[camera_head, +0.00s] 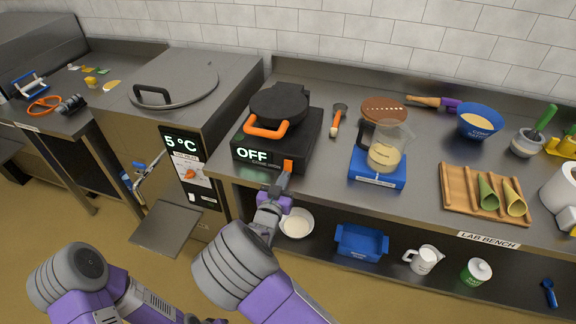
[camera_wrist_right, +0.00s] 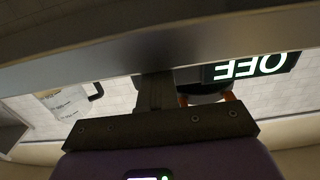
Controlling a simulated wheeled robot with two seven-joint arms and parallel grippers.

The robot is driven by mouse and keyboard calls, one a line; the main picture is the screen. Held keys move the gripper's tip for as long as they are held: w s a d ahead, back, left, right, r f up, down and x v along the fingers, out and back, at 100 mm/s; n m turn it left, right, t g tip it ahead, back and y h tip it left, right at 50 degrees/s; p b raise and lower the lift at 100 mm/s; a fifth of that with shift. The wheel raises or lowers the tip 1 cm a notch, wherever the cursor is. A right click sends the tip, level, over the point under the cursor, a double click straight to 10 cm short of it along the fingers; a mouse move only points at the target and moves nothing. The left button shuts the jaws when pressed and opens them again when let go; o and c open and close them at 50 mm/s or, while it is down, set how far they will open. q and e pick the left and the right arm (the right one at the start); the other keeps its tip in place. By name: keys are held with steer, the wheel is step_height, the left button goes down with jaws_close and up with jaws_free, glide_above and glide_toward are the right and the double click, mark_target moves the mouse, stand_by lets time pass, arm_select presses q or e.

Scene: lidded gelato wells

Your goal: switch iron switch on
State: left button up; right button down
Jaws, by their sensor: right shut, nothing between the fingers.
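The iron (camera_head: 278,108) is a black round-topped device with an orange front handle, standing on the bench at the left. Its display (camera_head: 252,154) glows "OFF"; this display also shows upside down in the right wrist view (camera_wrist_right: 250,66). The orange switch (camera_head: 288,165) is on the front face, right of the display. My right gripper (camera_head: 282,182) is shut and empty, with its tips just below the switch; I cannot tell whether they touch. In the right wrist view its fingers (camera_wrist_right: 155,92) point toward the bench edge. My left arm shows at bottom left, but its fingers do not.
A blue scale (camera_head: 378,176) with a clear jug stands right of the iron, and a wooden cone rack (camera_head: 455,190) further right. A lidded well (camera_head: 175,80) with a "5 °C" panel is left. A white bowl (camera_head: 297,222) and blue bin (camera_head: 360,242) sit on the lower shelf.

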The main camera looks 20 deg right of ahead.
steer(key=shift+w+d, duration=0.3)
steer(key=shift+w, duration=0.2)
stand_by(0.3)
steer(key=v, duration=0.6)
steer(key=shift+p, duration=0.35)
steer(key=p+v, duration=0.1)
steer(key=v, duration=0.6)
steer(key=s+d+f+n+g+y, duration=0.1)
steer(key=s+d+f+g+y, duration=0.15)
steer(key=f, duration=0.75)
steer(key=s+d+f+n+g+y, duration=0.2)
steer(key=f+g+y, duration=0.15)
steer(key=f, duration=0.55)
steer(key=s+a+f+g+y, duration=0.2)
steer(key=s+f+g+y, duration=0.2)
steer(key=s, duration=0.4)
steer(key=s+a+f+n+g+y, duration=0.1)
steer(key=s+a+f+g+y, duration=0.2)
steer(key=s, duration=0.5)
steer(key=shift+f+g+y, duration=0.4)
steer(key=shift+g+y, duration=0.2)
steer(key=shift+g, duration=0.2)
